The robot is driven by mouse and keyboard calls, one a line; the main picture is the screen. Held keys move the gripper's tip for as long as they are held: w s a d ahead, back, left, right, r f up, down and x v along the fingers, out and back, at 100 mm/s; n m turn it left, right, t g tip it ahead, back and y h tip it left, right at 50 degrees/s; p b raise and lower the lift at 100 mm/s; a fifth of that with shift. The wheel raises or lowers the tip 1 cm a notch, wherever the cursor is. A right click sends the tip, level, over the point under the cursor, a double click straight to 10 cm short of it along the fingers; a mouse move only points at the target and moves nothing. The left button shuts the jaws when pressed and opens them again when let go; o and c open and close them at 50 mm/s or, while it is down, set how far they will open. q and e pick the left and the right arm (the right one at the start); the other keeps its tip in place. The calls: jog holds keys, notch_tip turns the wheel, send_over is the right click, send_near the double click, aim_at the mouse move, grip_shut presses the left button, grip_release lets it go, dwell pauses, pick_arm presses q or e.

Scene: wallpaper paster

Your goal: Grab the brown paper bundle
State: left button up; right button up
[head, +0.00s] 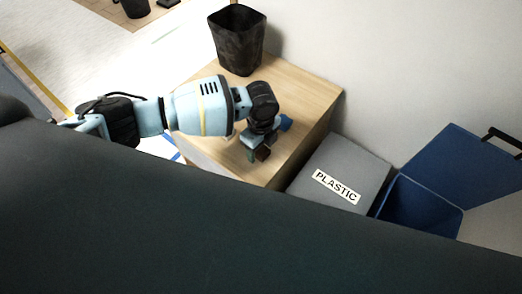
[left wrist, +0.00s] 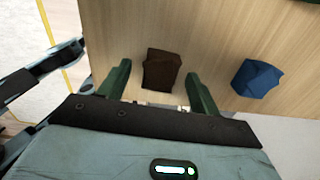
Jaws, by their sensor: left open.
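The brown paper bundle (left wrist: 161,70) lies on the light wooden table top (left wrist: 215,30). In the left wrist view it sits between the two green fingers of my left gripper (left wrist: 160,82), with a gap on each side. In the head view the brown bundle (head: 263,153) shows as a small dark shape right beside the fingertips of my left gripper (head: 257,152). The left gripper is open and points down at the table. My right gripper is not in view.
A crumpled blue bundle (left wrist: 258,78) lies right of the gripper. A black bin (head: 239,42) stands at the table's far end. A grey box labelled PLASTIC (head: 325,165) and an open blue bin (head: 420,205) stand right of the table, by the wall.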

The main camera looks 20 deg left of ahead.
aim_at(260, 150)
pick_arm(q)
jog(key=shift+c, duration=0.3)
jog(key=c, duration=1)
jog(key=shift+r, duration=0.2)
